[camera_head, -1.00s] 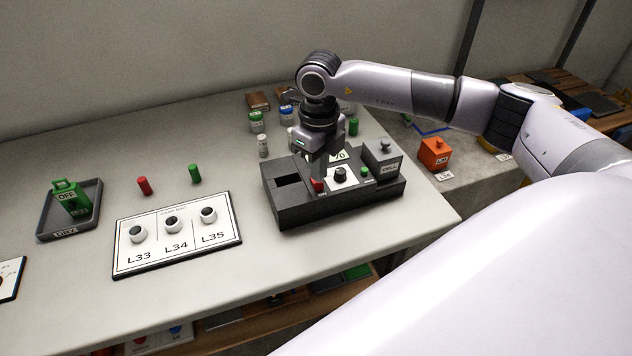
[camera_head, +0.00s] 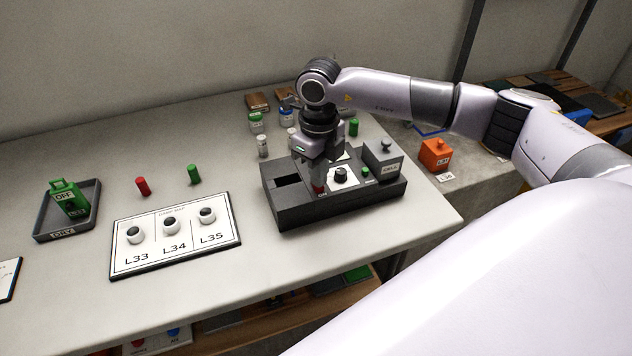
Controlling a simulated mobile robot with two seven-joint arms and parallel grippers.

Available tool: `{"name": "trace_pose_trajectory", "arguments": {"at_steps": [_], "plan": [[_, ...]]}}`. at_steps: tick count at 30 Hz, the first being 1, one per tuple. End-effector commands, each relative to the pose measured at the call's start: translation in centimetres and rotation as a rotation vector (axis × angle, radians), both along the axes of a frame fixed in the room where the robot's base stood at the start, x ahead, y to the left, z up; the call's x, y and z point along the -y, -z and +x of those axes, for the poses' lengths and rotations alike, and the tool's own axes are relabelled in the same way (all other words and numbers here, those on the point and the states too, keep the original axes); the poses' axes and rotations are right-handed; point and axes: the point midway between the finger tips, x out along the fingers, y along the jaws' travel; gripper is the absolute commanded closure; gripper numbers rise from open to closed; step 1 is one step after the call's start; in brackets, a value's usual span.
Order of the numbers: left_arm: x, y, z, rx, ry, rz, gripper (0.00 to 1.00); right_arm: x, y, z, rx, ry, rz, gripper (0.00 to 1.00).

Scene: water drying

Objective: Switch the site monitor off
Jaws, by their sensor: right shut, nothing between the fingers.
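A dark grey box (camera_head: 290,213), which looks like the site monitor, stands on the light table. Its white panel carries a black knob (camera_head: 340,174). A red button (camera_head: 317,190) labelled ON is left of the knob, and a green button (camera_head: 366,171) is right of it. A grey block labelled CELL (camera_head: 383,157) sits at the box's right end, and an empty dark slot (camera_head: 288,181) is at its left. My right gripper (camera_head: 319,184) is shut and empty, pointing down at the red button and partly hiding it. I cannot tell whether they touch. My left gripper is out of view.
A card (camera_head: 137,258) with several white knobs lies left of the box. Small bottles (camera_head: 262,146) stand behind the box. An orange block (camera_head: 434,154) sits on the right surface.

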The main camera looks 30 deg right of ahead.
Motion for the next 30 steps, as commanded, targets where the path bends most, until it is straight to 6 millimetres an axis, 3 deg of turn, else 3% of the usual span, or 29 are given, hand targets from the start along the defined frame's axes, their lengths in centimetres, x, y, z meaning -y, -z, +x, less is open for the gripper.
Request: {"name": "trace_pose_trajectory", "arguments": {"at_steps": [24, 30], "plan": [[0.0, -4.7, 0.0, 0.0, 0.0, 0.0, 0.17, 0.0, -6.7, 0.0, 0.001, 0.001, 0.0, 1.0], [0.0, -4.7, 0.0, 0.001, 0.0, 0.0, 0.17, 0.0, -6.9, 0.0, 0.0, 0.0, 0.0, 1.0]]}}
